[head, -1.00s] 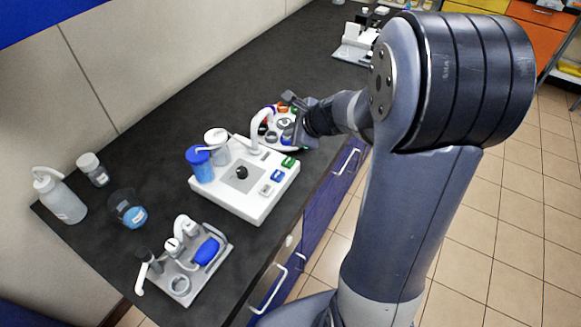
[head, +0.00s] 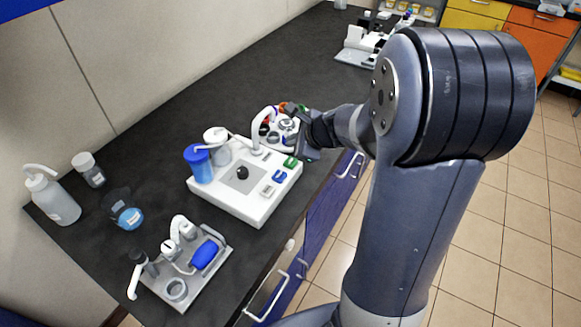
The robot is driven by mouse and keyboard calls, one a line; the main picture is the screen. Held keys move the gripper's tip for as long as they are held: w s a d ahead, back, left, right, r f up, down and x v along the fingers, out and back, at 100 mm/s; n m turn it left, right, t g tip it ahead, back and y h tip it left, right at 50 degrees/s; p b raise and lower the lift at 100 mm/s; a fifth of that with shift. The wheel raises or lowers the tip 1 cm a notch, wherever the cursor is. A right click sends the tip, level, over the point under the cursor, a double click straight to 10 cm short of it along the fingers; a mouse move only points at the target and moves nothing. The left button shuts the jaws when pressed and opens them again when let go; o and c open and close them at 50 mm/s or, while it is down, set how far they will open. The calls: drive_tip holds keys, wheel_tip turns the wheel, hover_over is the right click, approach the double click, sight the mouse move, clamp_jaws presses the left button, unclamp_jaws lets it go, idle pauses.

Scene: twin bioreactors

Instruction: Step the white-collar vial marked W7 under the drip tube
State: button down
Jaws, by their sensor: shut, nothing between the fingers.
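A round white carousel (head: 270,143) with several coloured-collar vials stands at the far side of the white bioreactor unit, partly hidden by my gripper. A white curved drip tube (head: 262,117) arches from the unit toward the carousel. A pale-collared vial (head: 289,124) shows beside my gripper, but its marking is too small to read, so I cannot tell which vial is W7. My gripper (head: 305,152) is shut and empty at the carousel's right side. Whether it touches the carousel or a vial cannot be told.
The white unit (head: 232,203) has a black knob, green and blue buttons, and a blue-lidded jar (head: 198,163). A grey tray (head: 205,277) with a blue part sits nearer.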

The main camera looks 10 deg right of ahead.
sight(294, 163)
drive_tip(key=shift+f+b, duration=1.5)
drive_tip(key=shift+f, duration=0.6)
idle(0.3)
drive_tip(key=shift+f+b, duration=0.4)
drive_tip(key=shift+b, duration=0.05)
drive_tip(key=shift+f+b, duration=0.4)
drive_tip(key=shift+b, duration=0.05)
idle(0.5)
drive_tip(key=shift+r, duration=0.15)
drive_tip(key=shift+r+p, duration=0.7)
drive_tip(key=shift+p, duration=0.05)
drive_tip(key=shift+r, duration=0.1)
wheel_tip(294, 163, up, 5)
drive_tip(key=p, duration=0.4)
drive_tip(key=shift+p, duration=0.35)
